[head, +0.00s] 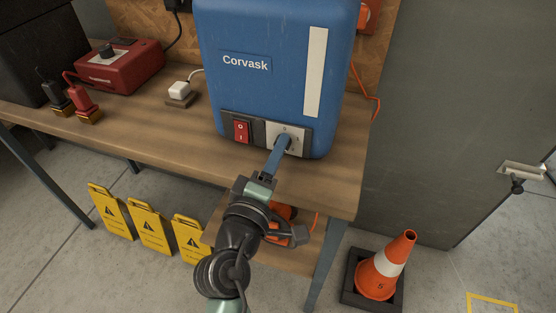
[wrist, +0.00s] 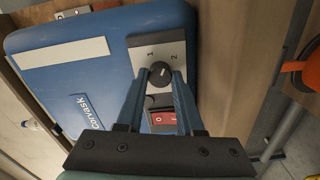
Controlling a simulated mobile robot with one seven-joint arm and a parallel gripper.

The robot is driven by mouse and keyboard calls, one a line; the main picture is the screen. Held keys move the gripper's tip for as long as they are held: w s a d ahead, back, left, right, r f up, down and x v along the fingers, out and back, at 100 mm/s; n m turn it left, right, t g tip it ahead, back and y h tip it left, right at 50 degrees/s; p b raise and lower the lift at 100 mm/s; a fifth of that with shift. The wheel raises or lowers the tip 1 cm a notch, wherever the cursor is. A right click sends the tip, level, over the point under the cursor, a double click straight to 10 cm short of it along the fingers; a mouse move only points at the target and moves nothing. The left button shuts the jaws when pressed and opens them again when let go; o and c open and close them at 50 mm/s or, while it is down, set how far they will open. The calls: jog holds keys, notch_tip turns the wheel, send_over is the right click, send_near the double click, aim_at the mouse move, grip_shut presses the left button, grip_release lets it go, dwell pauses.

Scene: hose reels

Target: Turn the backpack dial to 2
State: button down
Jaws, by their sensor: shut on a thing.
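The blue Corvask backpack unit (head: 270,90) stands upright on the workbench. On its lower front is a pale dial plate (head: 298,131), beside a red rocker switch (head: 241,131). In the wrist view the black round dial (wrist: 160,73) sits on the plate, with the numerals 1 and 2 printed near it. My gripper (wrist: 161,80) has one blue finger on each side of the dial and is shut on it. In the head view my gripper (head: 284,141) covers most of the dial. I cannot tell clearly which number the dial's mark points at.
The wooden bench (head: 170,145) carries a red box (head: 118,66), red and black plugs and a small white plug block (head: 179,91). Yellow warning signs (head: 150,226) stand on the floor below. An orange cone (head: 386,264) stands at the right, by a grey panel.

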jog(key=shift+f+m+b, duration=0.1)
jog(key=shift+m+b, duration=1.35)
jog(key=shift+m, duration=0.75)
jog(key=c, duration=0.5)
grip_release()
jog(key=shift+c, duration=0.2)
jog(key=v, duration=1.3)
jog(key=shift+b, duration=0.3)
